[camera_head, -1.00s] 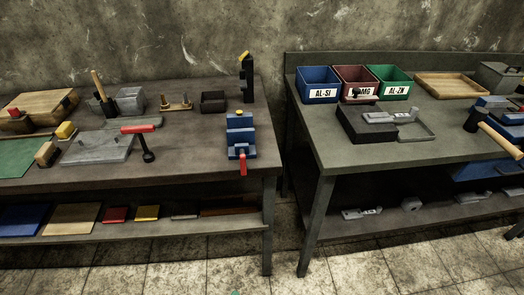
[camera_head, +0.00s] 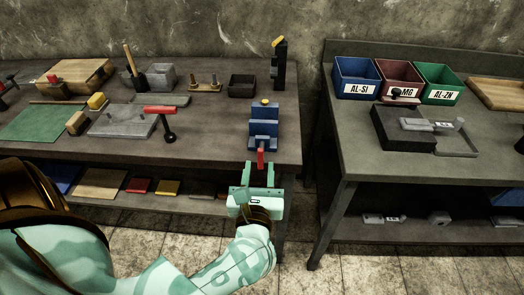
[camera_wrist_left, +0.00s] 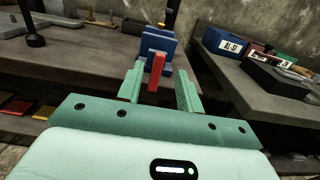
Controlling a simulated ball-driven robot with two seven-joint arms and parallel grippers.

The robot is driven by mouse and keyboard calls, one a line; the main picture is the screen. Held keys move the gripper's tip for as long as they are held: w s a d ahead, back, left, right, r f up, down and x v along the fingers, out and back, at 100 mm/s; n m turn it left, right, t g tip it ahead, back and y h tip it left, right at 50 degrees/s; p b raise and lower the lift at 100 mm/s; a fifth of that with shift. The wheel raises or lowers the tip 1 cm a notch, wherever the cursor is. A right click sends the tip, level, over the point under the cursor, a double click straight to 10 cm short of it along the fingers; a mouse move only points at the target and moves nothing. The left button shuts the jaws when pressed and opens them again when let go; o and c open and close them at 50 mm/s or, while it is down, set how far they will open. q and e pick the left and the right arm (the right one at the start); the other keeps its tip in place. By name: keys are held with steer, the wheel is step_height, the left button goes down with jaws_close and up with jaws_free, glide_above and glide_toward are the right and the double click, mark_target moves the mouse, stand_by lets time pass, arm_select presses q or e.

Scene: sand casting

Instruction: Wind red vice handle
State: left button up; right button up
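A blue vice (camera_head: 264,125) stands at the front right edge of the left workbench. Its red handle (camera_head: 261,157) hangs at the front, facing me. My left gripper (camera_head: 260,172) is just in front of the vice, with its fingers pointing at the handle. In the left wrist view the gripper (camera_wrist_left: 160,85) is open, and the red handle (camera_wrist_left: 157,71) shows between the two fingers, with gaps on both sides. The blue vice body (camera_wrist_left: 159,45) is behind it. My right gripper is not in view.
A red-handled tool (camera_head: 161,118) stands left of the vice near a grey plate (camera_head: 122,121). A black upright device (camera_head: 279,64) stands behind the vice. A gap separates this bench from the right bench (camera_head: 350,160), which holds labelled bins (camera_head: 357,77).

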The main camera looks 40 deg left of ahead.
mark_target(260, 154)
arm_select(q)
steer(key=x, duration=0.6)
steer(key=shift+w+a, duration=0.1)
steer(key=shift+w, duration=0.05)
jaws_close()
